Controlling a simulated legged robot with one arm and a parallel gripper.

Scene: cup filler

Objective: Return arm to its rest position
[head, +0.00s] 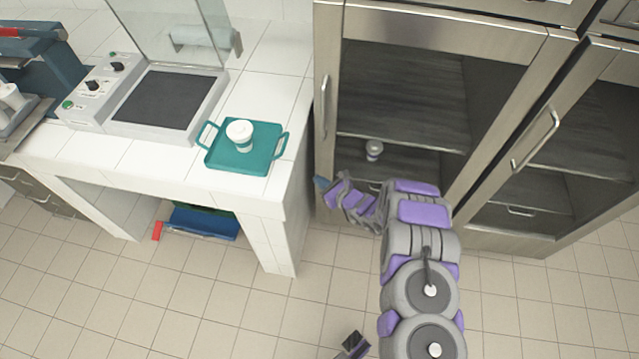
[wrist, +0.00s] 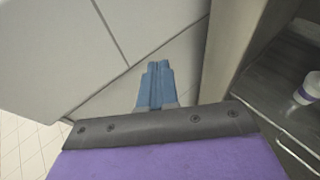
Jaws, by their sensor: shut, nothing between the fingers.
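My arm (head: 421,245) reaches up from the bottom of the head view and bends left in front of a glass-doored cabinet. My gripper (head: 320,182) is at its left end, between the counter's right side and the cabinet. In the wrist view my gripper (wrist: 157,72) shows its blue fingers together, with nothing between them. A white lidded cup (head: 240,134) stands upright on a teal tray (head: 222,158) on the counter, apart from my gripper.
The white tiled counter (head: 285,100) carries a device with a dark plate (head: 158,100). The steel cabinet (head: 328,40) has another cup (head: 374,150) inside; it also shows in the wrist view (wrist: 307,90). Blue and green items (head: 205,222) lie under the counter. The tiled floor (head: 285,320) is clear in front.

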